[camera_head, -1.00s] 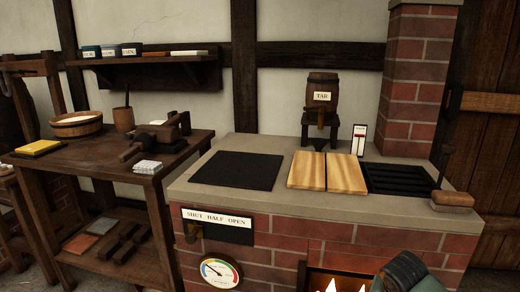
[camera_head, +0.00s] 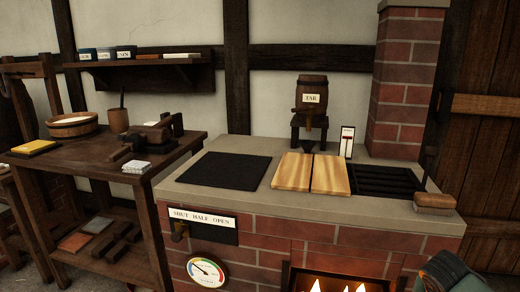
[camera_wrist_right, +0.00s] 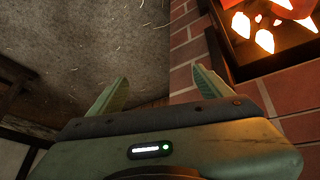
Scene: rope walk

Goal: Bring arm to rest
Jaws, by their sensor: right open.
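My right gripper (camera_wrist_right: 158,92) shows in the right wrist view with its two green fingers spread apart and nothing between them. It is beside the brick front of the stove, with the lit fire opening (camera_wrist_right: 262,30) at the upper right and the floor (camera_wrist_right: 90,50) at the left. In the head view only a green part of my right arm shows at the bottom right corner, low in front of the stove; its fingers are out of that view. My left gripper is not in view.
The brick stove (camera_head: 255,222) bears a black plate (camera_head: 225,171), two wooden boards (camera_head: 292,171) and a dark grate (camera_head: 385,180). A tar barrel (camera_head: 311,95) is behind. A wooden workbench (camera_head: 95,165) with tools stands left.

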